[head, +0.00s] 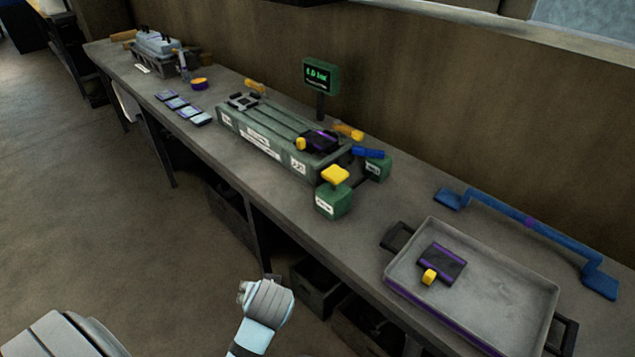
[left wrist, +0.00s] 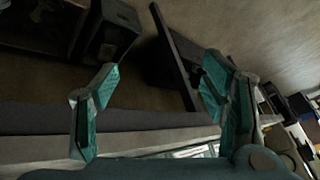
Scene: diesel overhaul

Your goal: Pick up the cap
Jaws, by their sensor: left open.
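No piece is clearly marked as the cap. A small round yellow piece with a purple band (head: 199,84) lies on the workbench (head: 400,190) towards the far end, beyond a row of flat plates. A yellow block (head: 335,175) sits above a green box at the near end of the long green unit. My left gripper (head: 265,292) is in front of the bench, apart from both yellow pieces, its fingers hard to make out there. In the left wrist view my left gripper (left wrist: 160,75) is open and empty between its teal-padded fingers. My right gripper is not in view.
A long green unit (head: 262,135) stands mid-bench beside a green display (head: 321,76). A grey tray (head: 505,290) holds a dark purple-edged block with a yellow knob (head: 442,262). A blue bar (head: 525,220) lies behind it. Several flat plates (head: 183,107) lie at the bench's front edge.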

